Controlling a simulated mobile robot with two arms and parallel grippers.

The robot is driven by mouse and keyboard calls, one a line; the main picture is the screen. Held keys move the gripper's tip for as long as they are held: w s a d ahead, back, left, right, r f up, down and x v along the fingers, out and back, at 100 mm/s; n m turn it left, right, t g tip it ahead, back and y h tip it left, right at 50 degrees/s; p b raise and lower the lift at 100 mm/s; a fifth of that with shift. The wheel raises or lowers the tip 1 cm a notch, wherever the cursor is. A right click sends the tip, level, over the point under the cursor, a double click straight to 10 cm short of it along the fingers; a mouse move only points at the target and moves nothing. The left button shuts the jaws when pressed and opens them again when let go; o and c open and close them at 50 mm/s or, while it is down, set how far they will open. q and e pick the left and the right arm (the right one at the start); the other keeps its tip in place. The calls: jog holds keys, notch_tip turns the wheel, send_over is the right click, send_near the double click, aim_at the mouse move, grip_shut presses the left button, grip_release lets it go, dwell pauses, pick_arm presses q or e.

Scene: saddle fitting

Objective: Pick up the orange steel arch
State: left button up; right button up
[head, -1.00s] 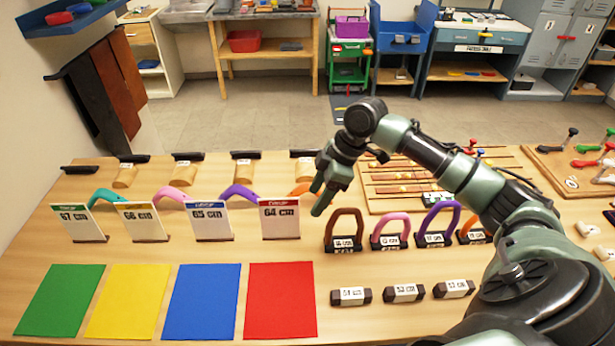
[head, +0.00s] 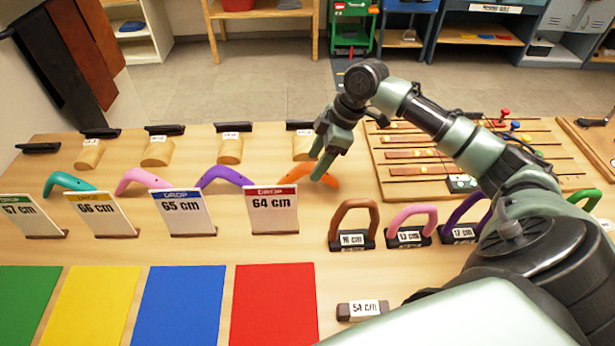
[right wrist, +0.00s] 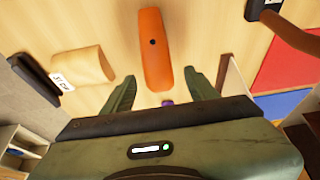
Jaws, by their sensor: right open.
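The orange steel arch (head: 331,180) stands behind the white 64 cm card (head: 271,211) with the red band, which hides part of it in the head view. In the right wrist view the arch (right wrist: 155,50) lies ahead of the fingers as an orange strip with a dark hole. My right gripper (head: 322,160) is open and empty, close to the arch from above. In the right wrist view its two fingers (right wrist: 160,92) are spread, with the arch's near end between and just beyond their tips. My left gripper is out of view.
Purple (head: 223,174), pink and teal arches stand to the left behind their own cards. A wooden block (head: 304,147) is behind the orange arch. A brown loop (head: 355,217) on a black base stands front right. A red mat (head: 273,303) lies in front.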

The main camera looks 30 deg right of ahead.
aim_at(303, 187)
jog(key=shift+w+a+f, duration=0.1)
jog(key=shift+w+f, duration=0.05)
jog(key=shift+f, duration=0.3)
jog(key=p+x, duration=0.1)
jog(key=x, duration=0.2)
jog(key=p+x, duration=0.1)
jog(key=x, duration=0.2)
jog(key=shift+w+a+f, duration=0.15)
jog(key=shift+w+a, duration=0.1)
jog(key=shift+a, duration=0.1)
grip_shut()
